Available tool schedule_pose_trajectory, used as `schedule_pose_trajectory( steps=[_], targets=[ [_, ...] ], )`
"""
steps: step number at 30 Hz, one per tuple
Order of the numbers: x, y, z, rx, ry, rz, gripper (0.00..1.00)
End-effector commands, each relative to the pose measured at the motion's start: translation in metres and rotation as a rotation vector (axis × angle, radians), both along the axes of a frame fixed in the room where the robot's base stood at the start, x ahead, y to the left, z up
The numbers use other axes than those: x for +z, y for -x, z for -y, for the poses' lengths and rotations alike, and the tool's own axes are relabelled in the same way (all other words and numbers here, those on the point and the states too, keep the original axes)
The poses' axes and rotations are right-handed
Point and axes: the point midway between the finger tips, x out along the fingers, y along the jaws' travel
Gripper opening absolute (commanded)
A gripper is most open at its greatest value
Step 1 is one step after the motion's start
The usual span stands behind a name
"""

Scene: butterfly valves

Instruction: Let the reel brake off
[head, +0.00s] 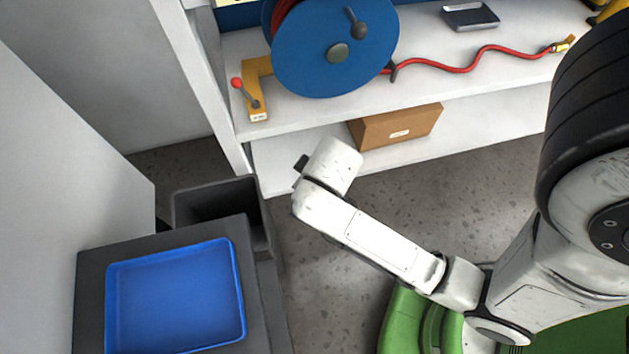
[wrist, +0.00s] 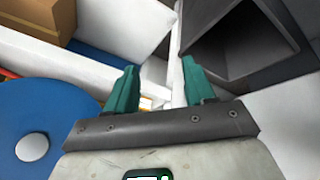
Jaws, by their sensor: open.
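The blue reel (head: 330,75) stands on the upper shelf in the head view, with a grey hub and a dark crank knob. At its left is a yellow bracket (head: 258,72) carrying the brake lever (head: 244,93), which has a red ball end and slants up-left from its pivot. In the wrist view the reel (wrist: 35,115) fills the lower left. A small yellow and white piece, likely the bracket (wrist: 147,103), shows between the fingers; the lever cannot be made out there. My gripper (wrist: 161,78) is open and empty. In the head view its fingers are hidden behind my wrist.
A red hose (head: 455,69) runs right from the reel to a brass end. A grey tray (head: 470,15) lies behind it. A cardboard box (head: 398,127) sits on the lower shelf. A dark bin (head: 262,205) and blue tray (head: 180,290) stand at left. Open floor lies between.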

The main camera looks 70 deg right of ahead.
Motion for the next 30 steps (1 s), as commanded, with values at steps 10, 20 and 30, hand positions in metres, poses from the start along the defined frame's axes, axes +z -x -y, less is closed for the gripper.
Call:
schedule_pose_trajectory(
  steps=[10,20,30],
  targets=[
    [0.002,0.009,-0.019,0.105,-0.071,-0.066,0.54],
    [0.002,0.011,-0.020,0.109,-0.076,-0.073,0.54],
    [0.004,0.064,-0.050,0.156,-0.205,-0.265,0.54]
  ],
)
